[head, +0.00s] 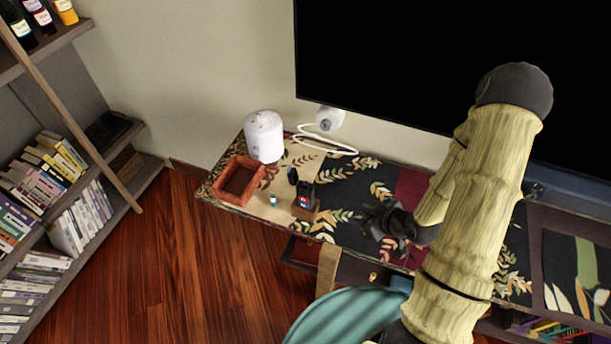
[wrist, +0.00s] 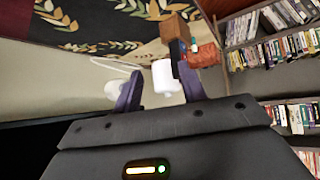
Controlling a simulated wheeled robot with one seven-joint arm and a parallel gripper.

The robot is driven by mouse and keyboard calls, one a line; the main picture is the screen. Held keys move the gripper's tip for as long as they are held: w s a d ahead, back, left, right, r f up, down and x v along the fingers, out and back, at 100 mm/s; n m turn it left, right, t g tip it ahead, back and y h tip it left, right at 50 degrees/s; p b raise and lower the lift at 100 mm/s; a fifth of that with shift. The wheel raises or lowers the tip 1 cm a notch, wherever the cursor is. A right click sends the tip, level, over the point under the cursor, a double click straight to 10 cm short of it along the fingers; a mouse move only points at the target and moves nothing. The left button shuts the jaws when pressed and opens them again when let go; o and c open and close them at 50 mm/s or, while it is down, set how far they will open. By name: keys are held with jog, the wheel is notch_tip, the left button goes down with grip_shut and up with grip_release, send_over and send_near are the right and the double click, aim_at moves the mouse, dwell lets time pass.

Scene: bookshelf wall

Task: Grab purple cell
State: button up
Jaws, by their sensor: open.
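A dark, purple-tinted, phone-like cell (head: 305,191) stands upright in a small brown wooden holder (head: 304,213) on the patterned table, left of my gripper (head: 392,225) in the head view. Its lower front shows a small red and blue patch. In the wrist view the dark cell (wrist: 175,58) juts from the brown holder (wrist: 173,27), just past the tip of one finger. My gripper (wrist: 160,88) is open and empty, with two dark fingers apart. It is to the right of the holder in the head view, apart from it.
A red tray (head: 226,193), a white cylindrical appliance (head: 263,140), a small teal item (head: 273,199) and a small black item (head: 292,176) are near the holder. A white cable (head: 330,149) lies behind. A large black screen (head: 420,60) borders the table's back.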

jog(key=a+r+t+y+p, duration=0.2)
jog(key=r, duration=0.1)
jog(key=s+a+r+t+y+p, duration=0.1)
jog(key=r, duration=0.1)
send_near(306, 188)
jog(key=w+r, duration=0.1)
jog(key=w, duration=0.1)
jog(key=shift+w+a+f, duration=0.25)
jog(key=shift+w+a, duration=0.15)
jog(key=shift+a, duration=0.3)
